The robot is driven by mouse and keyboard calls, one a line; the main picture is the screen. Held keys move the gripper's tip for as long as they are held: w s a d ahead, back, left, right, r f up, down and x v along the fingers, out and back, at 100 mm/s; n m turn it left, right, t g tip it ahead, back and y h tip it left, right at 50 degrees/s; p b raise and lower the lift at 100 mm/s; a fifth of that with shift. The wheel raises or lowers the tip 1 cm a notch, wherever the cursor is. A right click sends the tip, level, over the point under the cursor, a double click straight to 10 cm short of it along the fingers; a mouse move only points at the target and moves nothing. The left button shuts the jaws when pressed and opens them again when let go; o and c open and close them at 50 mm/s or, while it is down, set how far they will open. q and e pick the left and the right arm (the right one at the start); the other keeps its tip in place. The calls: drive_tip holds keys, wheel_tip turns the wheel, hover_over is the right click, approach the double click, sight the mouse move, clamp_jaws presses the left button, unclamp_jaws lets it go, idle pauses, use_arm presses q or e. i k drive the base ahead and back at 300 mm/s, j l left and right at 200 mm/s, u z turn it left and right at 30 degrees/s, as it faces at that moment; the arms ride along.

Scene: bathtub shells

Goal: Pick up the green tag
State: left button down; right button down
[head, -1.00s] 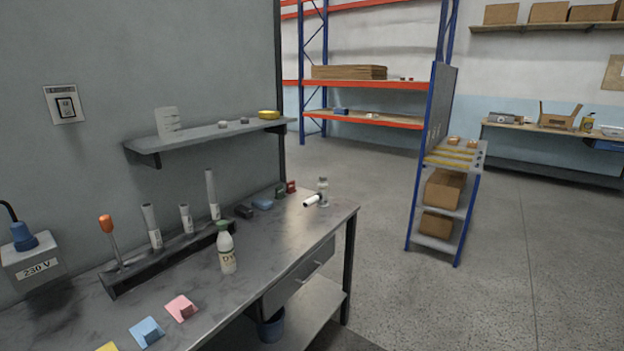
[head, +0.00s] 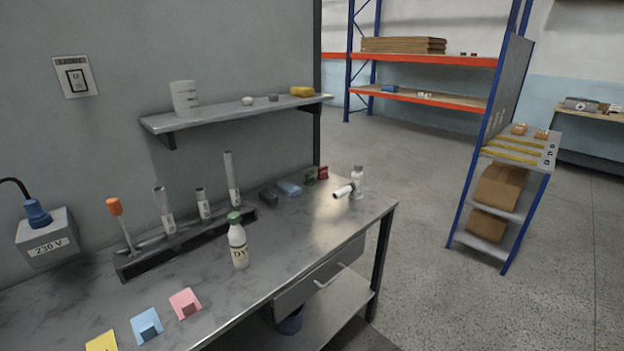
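A small dark green piece (head: 310,177) stands at the far back of the grey workbench (head: 235,298), left of a similar red piece (head: 323,172). It may be the green tag, but it is too small to be sure. Three flat tags lie at the bench's front left: pink (head: 186,303), blue (head: 146,326) and yellow (head: 102,342), the last cut off by the lower edge. No green tag shows beside them. Neither of my grippers is in view.
A white bottle with a green cap (head: 238,243) stands mid-bench before a dark rack (head: 187,243) of tubes and an orange-handled tool (head: 115,208). A white cylinder and small jar (head: 357,183) are at the right end. Open floor (head: 430,290) lies right of the bench.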

sight(309, 177)
drive_tip(key=i+l+u, duration=0.2)
drive_tip(key=u, duration=0.2)
drive_tip(key=i+l+u, duration=0.2)
drive_tip(key=u, duration=0.2)
drive_tip(key=i+l+u, duration=0.1)
drive_tip(key=l+u, duration=0.3)
